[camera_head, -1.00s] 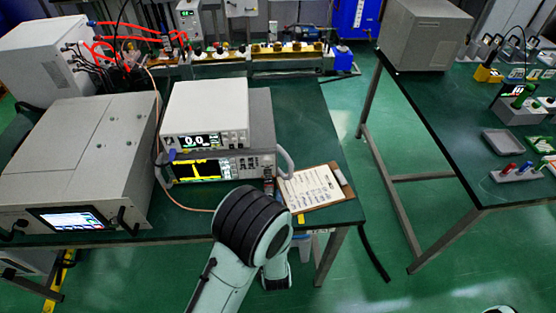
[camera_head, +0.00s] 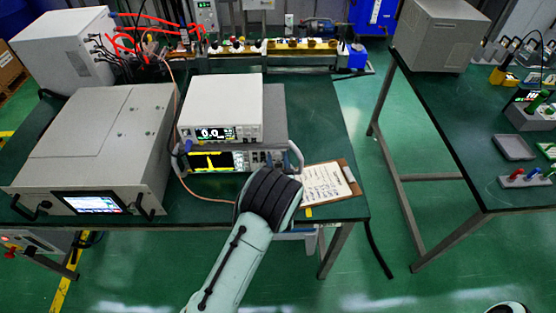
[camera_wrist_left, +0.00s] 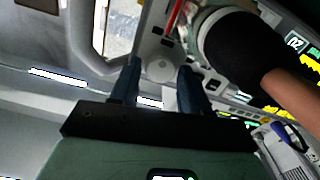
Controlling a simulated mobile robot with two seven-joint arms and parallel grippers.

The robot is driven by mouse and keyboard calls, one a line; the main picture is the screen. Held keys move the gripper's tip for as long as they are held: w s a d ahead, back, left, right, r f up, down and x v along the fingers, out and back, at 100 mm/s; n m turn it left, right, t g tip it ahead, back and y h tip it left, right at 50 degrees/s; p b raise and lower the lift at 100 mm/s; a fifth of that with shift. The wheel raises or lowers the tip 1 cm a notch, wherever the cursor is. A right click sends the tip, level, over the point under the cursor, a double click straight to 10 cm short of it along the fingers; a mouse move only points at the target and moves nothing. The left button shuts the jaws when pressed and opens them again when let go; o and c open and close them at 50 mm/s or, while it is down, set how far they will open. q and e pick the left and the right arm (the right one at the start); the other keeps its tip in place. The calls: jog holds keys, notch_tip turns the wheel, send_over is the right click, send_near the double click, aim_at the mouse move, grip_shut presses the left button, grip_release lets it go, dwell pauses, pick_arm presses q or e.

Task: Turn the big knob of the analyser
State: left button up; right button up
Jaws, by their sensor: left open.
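The analyser (camera_head: 213,160) is the grey instrument with a yellow trace on its screen, under a white instrument in the head view. My left wrist is in front of the right end of its panel and hides the fingers there. In the left wrist view the big knob (camera_wrist_left: 160,69) is a round, light grey disc on the panel. My left gripper (camera_wrist_left: 160,78) is open, its two dark blue fingers on either side of the knob in the picture. I cannot tell whether they touch it. My right gripper is not in view.
A grey side handle (camera_wrist_left: 98,35) is left of the knob in the wrist view. A dark round connector with a brown cable (camera_wrist_left: 290,95) is close on the right. A clipboard (camera_head: 325,187) lies right of the analyser, and a large grey unit (camera_head: 110,140) stands left.

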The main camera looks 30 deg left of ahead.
pick_arm(q)
jog(key=shift+c, duration=0.3)
jog(key=c, duration=0.7)
jog(key=shift+f+m+b, duration=0.15)
jog(key=shift+m+b, duration=0.6)
jog(key=shift+m, duration=0.35)
jog(key=shift+d+m, duration=0.1)
jog(key=shift+m, duration=0.8)
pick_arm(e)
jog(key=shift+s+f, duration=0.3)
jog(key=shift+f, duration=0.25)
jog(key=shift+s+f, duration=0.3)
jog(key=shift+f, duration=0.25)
pick_arm(q)
jog(key=o, duration=0.8)
jog(key=shift+c, duration=0.2)
